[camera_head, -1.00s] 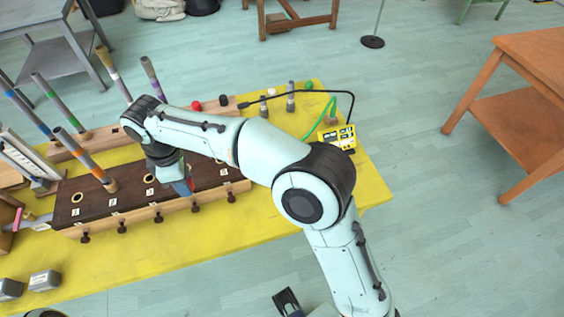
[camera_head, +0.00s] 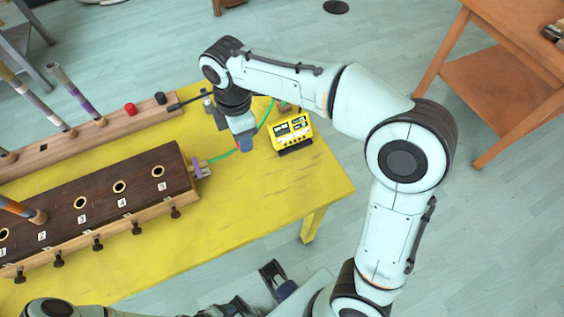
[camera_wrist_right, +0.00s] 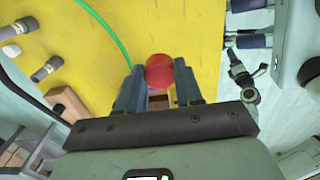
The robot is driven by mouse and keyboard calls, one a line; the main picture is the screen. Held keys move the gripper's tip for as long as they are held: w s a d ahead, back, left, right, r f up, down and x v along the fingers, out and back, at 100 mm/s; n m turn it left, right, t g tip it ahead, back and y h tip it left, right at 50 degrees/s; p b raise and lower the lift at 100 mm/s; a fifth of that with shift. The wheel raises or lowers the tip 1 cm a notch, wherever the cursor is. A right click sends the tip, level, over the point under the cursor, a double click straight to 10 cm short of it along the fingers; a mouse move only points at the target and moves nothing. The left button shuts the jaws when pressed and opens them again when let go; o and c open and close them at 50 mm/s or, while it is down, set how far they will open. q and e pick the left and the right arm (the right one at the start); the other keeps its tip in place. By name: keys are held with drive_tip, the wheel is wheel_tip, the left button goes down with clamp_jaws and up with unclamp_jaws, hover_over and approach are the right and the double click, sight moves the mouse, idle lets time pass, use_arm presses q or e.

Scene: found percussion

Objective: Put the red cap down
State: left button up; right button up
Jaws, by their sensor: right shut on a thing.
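My right gripper (camera_head: 246,148) is at the right of the dark wooden box, in front of the yellow meter's left side, above the yellow table (camera_head: 260,200). In the right wrist view the gripper (camera_wrist_right: 160,88) is shut on a round red cap (camera_wrist_right: 159,70), held between the blue-grey fingertips. In the head view only a sliver of red shows at the fingers, and the rest of the cap is hidden. I cannot tell the gap to the table. My left gripper is not clearly seen.
The yellow meter (camera_head: 291,131) stands close to the right gripper. A green cable (camera_head: 222,157) runs beside it. The dark slotted box (camera_head: 95,205) and a wooden rail (camera_head: 95,145) with another red cap (camera_head: 130,109) lie left. Bare table lies in front of the gripper.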

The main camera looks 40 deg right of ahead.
drive_tip(key=d, duration=0.2)
drive_tip(key=b, duration=0.3)
hover_over(259, 178)
wheel_tip(259, 178, down, 15)
drive_tip(key=shift+a+r, duration=0.1)
use_arm(q)
drive_tip(key=shift+w+d+f+b, duration=0.1)
drive_tip(key=shift+d+f, duration=0.05)
drive_tip(key=shift+f, duration=0.45)
drive_tip(key=shift+w+d+f+b, duration=0.1)
drive_tip(key=shift+d+f+b, duration=0.1)
drive_tip(key=shift+f, duration=0.35)
drive_tip(key=shift+w+d+f+b, duration=0.1)
drive_tip(key=shift+d+f, duration=0.05)
drive_tip(key=shift+f, duration=0.45)
use_arm(e)
drive_tip(key=shift+f, duration=2.65)
drive_tip(key=shift+f, duration=0.1)
drive_tip(key=o, duration=1)
use_arm(q)
drive_tip(key=shift+s+r+p, duration=0.35)
drive_tip(key=shift+r+p, duration=0.5)
drive_tip(key=shift+p, duration=0.25)
use_arm(e)
wheel_tip(259, 178, up, 12)
